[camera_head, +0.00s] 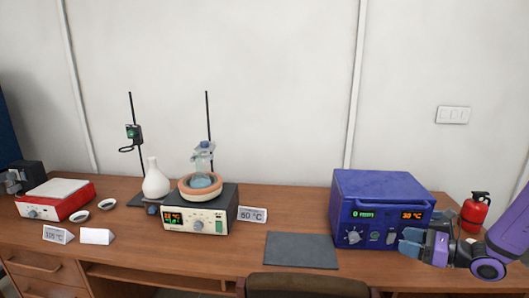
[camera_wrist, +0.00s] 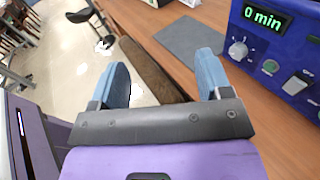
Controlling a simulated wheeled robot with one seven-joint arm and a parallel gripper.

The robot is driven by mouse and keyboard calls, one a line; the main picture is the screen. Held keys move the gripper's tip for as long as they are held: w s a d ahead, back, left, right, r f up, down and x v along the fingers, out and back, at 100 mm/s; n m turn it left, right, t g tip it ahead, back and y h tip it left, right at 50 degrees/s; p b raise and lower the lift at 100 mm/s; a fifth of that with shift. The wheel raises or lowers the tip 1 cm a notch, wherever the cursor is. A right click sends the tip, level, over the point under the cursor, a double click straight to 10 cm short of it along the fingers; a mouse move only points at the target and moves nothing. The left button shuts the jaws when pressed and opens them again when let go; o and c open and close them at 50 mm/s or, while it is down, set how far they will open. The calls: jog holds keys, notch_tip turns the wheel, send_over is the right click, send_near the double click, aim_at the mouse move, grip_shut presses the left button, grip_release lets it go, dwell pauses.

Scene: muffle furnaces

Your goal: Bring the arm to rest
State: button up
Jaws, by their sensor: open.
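My gripper (camera_head: 408,241) is at the right side of the table in the head view, in front of the lower right part of a blue muffle furnace (camera_head: 350,205). In the wrist view my gripper (camera_wrist: 165,82) shows two blue fingers spread wide with nothing between them. The furnace (camera_wrist: 285,45) is at the upper right there, its display reading 0 min. In the head view the furnace looks closed, and its second display reads about 30 °C. My arm comes in from the right edge.
A dark grey mat (camera_head: 301,251) lies left of the furnace. A heating device (camera_head: 200,215) with glassware and stands is at mid-table. A red extinguisher (camera_head: 475,212) is behind my arm. A chair back (camera_head: 305,285) is in front.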

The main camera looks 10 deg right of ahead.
jog(key=s+a+r+n+g+h, duration=0.2)
jog(key=s+a+r+n+g, duration=0.2)
jog(key=a+r+n+g, duration=0.3)
jog(key=s+a+r+n+g+h, duration=0.1)
jog(key=s+a+r+n+g, duration=0.3)
jog(key=a+r+n, duration=0.45)
jog(key=s+a+r+n+t+h, duration=0.2)
jog(key=s+r+n+t+h, duration=0.2)
jog(key=s+r+n+h, duration=0.4)
jog(key=s+r+n, duration=0.4)
jog(key=s, duration=0.1)
jog(key=shift+s+r+h, duration=0.35)
jog(key=shift+s+h, duration=0.05)
